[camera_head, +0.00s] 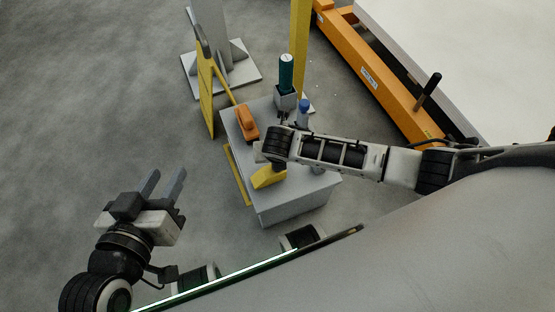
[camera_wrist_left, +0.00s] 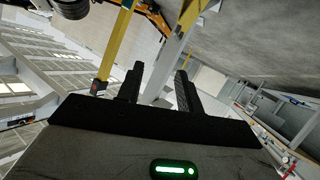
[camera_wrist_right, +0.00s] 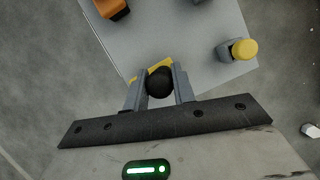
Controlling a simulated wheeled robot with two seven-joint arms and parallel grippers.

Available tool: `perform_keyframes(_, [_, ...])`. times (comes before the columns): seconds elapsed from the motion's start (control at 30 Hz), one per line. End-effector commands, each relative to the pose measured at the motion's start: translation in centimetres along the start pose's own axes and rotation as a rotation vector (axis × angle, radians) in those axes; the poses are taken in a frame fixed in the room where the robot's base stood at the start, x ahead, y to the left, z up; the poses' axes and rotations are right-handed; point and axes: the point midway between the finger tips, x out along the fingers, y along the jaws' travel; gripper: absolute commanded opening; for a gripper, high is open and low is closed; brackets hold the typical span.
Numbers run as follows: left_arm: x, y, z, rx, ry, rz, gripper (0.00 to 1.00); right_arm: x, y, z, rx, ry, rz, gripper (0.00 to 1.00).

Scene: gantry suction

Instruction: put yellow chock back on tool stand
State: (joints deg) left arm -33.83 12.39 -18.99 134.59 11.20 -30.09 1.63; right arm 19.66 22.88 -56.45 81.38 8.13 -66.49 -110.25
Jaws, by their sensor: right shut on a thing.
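The yellow chock (camera_head: 268,177) shows at the tool stand (camera_head: 290,197), by the front part of its grey top. My right gripper (camera_head: 262,155) is over the chock, pointing down. In the right wrist view, its fingers (camera_wrist_right: 160,88) are shut on the chock's round black knob, with a little of the yellow body (camera_wrist_right: 136,79) showing behind. I cannot tell whether the chock touches the stand top. My left gripper (camera_head: 162,186) is open and empty, off to the left over the floor. Its parted fingers also show in the left wrist view (camera_wrist_left: 160,88).
An orange tool (camera_head: 246,122), a green cylinder (camera_head: 286,72) in a grey holder, and a blue-capped item (camera_head: 304,107) stand on the tool stand. A yellow-capped item (camera_wrist_right: 243,49) shows in the right wrist view. A yellow frame (camera_head: 206,95) stands left; an orange beam (camera_head: 375,85) lies right.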

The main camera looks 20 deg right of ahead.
Motion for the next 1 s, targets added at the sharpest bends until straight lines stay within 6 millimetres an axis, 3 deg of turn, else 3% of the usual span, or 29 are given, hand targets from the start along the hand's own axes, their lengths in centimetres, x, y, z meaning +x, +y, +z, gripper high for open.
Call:
perform_keyframes(0.03, [0.1,0.1,0.3,-0.004,0.029,0.012,0.36,1.1,0.2,-0.4,-0.001,-0.002,0.004,0.00])
perform_keyframes(0.1, [-0.1,0.4,-0.2,-0.010,0.057,0.023,0.36,1.3,0.3,-0.5,-0.002,-0.002,0.004,0.00])
perform_keyframes(0.47, [-0.2,0.6,-0.8,-0.013,0.072,0.028,0.36,1.2,0.3,-0.5,-0.004,-0.002,0.004,0.00])
perform_keyframes(0.5, [-0.2,0.6,-0.8,-0.014,0.072,0.028,0.36,1.3,0.2,-0.6,-0.004,0.000,0.002,0.31])
perform_keyframes(0.57, [-0.2,0.6,-0.8,-0.014,0.071,0.028,0.36,1.3,0.2,-0.5,-0.004,0.000,0.003,0.47])
perform_keyframes(0.87, [-0.2,0.6,-0.8,-0.013,0.071,0.027,0.36,1.2,0.2,-0.5,-0.004,-0.001,0.003,0.47])
perform_keyframes(1.0, [-0.5,0.7,-1.4,-0.001,0.061,0.021,0.36,-0.3,0.2,-0.4,-0.005,-0.001,0.004,0.47])
